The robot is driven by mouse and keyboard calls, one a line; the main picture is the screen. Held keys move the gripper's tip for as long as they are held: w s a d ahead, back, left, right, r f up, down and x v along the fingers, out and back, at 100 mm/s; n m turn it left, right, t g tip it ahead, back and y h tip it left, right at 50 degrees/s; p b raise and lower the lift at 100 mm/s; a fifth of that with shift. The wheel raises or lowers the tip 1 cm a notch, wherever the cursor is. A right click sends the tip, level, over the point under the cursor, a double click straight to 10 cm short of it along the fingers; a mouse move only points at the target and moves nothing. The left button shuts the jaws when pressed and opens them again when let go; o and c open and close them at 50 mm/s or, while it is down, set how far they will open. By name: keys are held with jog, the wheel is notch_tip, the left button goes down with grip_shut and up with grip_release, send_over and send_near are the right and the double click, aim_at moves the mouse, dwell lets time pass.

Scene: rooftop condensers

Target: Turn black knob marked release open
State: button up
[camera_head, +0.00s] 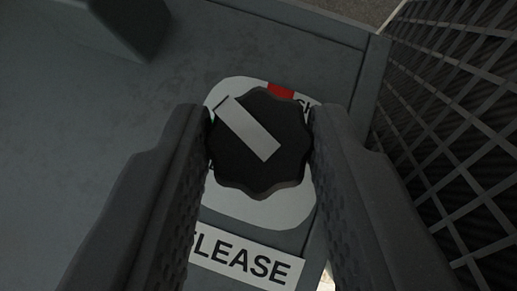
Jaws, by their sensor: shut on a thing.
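The black knob (258,165) has a scalloped edge and sits on a pale rounded plate (262,214). A light grey pointer bar (248,128) on its face points to the upper left. A red mark (280,91) shows on the plate above the knob, with part of a word to its right. A white label below (245,262) reads "LEASE", its left end hidden by my finger. My gripper (261,140) is shut on the knob, one finger at its left side and one at its right. The fingers hide parts of the plate.
The plate is on a grey panel (60,130). A raised grey block (125,25) stands at the upper left. A wire grille (450,120) over dark fins runs along the right, close to my right finger.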

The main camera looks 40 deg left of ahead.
jog(key=shift+d, duration=0.1)
jog(key=o, duration=1)
jog(key=p+v, duration=0.1)
jog(key=v, duration=1.2)
jog(key=shift+s+d+r, duration=0.15)
jog(key=shift+s, duration=0.1)
